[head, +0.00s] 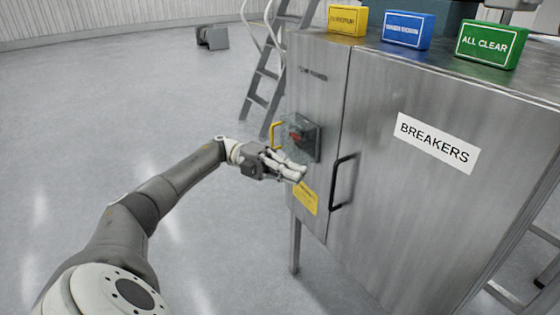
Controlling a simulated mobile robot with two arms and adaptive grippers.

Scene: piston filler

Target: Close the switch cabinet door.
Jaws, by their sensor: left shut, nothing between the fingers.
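The grey metal switch cabinet (313,81) stands at the right. Its door (400,210) carries a white BREAKERS label (437,143) and a black bar handle (337,183) near its left edge. The door looks flush or nearly flush with the narrow panel to its left; I cannot tell whether a small gap remains. My left gripper (298,171) is shut and empty, in front of the narrow panel, left of the handle and below the red rotary switch (297,136). Whether its fingertips touch the panel is unclear. My right gripper is not in view.
Yellow (347,20), blue (408,29) and green ALL CLEAR (491,45) blocks stand on the cabinet top. A yellow tag (306,197) is on the narrow panel. A grey ladder (263,86) stands behind. The floor at the left is clear.

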